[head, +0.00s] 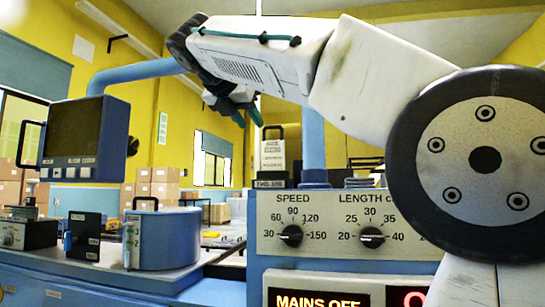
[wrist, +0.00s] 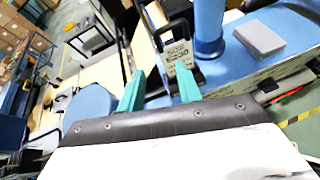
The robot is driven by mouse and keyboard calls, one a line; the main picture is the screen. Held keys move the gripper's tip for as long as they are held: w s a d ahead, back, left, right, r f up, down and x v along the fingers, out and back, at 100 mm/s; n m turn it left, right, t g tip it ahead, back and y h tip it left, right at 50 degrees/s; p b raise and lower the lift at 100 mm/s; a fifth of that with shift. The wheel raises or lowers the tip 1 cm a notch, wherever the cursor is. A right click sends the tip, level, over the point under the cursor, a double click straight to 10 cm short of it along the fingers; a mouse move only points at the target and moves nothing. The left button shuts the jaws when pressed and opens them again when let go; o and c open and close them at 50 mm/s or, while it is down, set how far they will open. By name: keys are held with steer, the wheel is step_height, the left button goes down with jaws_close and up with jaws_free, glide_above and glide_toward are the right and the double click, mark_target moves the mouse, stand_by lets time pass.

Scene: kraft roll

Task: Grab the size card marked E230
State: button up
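The size card (head: 272,156) is a pale plate with dark print and a black loop handle. In the head view it stands upright in a dark holder (head: 270,184) lettered "THIS JOB". In the wrist view the card (wrist: 177,52) shows beyond my fingertips, nearer the right finger; its blurred print looks like "SIZE E230". My gripper (head: 247,116) is above and a little left of the card in the head view. In the wrist view my gripper (wrist: 159,76) has its two green fingers spread apart with nothing between them. I cannot tell the exact gap to the card.
A blue post (head: 313,140) rises close to the right of the card. A control panel with speed and length dials (head: 345,228) is in front. A blue drum (head: 163,238) and a screen on a blue arm (head: 85,138) are at left. A grey block (wrist: 260,38) lies right of the post.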

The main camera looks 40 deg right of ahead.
steer(key=r, duration=0.1)
glide_above(272, 151)
steer(key=w+a, duration=0.1)
steer(key=a, duration=0.1)
steer(key=shift+w+a+f+h, duration=0.1)
steer(key=shift+f+h, duration=0.05)
steer(key=shift+f, duration=0.45)
steer(key=shift+w+f+h, duration=0.1)
steer(key=shift+f+h, duration=0.05)
steer(key=shift+f, duration=0.45)
jaws_close()
